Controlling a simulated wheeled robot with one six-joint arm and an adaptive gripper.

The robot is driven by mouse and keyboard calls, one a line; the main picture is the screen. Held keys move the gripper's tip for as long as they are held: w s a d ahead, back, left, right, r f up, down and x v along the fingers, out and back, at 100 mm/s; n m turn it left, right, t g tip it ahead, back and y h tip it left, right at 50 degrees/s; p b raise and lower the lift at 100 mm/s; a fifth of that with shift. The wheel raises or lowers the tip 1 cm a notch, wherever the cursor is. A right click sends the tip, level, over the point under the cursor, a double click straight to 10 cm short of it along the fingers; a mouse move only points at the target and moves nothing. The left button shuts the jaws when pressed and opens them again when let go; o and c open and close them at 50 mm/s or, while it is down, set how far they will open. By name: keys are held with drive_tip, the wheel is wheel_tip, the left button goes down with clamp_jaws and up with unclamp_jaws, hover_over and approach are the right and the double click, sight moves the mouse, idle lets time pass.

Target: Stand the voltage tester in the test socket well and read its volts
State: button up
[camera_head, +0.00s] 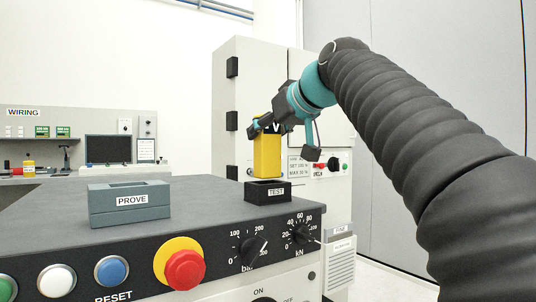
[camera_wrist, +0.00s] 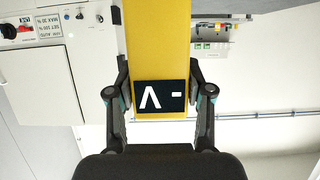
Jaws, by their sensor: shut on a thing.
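The yellow voltage tester (camera_head: 267,156) is upright in my gripper (camera_head: 266,126). Its lower end is right over the black test socket well (camera_head: 268,191), labelled TEST, on the dark bench top. I cannot tell whether it is just above the opening or slightly inside. In the wrist view, the gripper (camera_wrist: 160,92) has a finger on each side of the tester (camera_wrist: 158,40). The tester's black display (camera_wrist: 161,95) appears upside down and shows a dash and a V, with no digits. The tester's lower end is out of that view.
A grey box labelled PROVE (camera_head: 130,204) stands on the bench to the left. The bench front carries a red stop button (camera_head: 184,270), dials and other buttons. A pale cabinet (camera_head: 270,75) stands behind. The bench top between the two boxes is clear.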

sight(272, 145)
drive_tip(key=shift+f+b, duration=0.85)
drive_tip(key=shift+f, duration=1.1)
drive_tip(key=shift+f, duration=0.2)
drive_tip(key=o, duration=1.4)
drive_tip(key=shift+c, duration=0.2)
drive_tip(key=shift+r, duration=0.25)
drive_tip(key=v, duration=1.2)
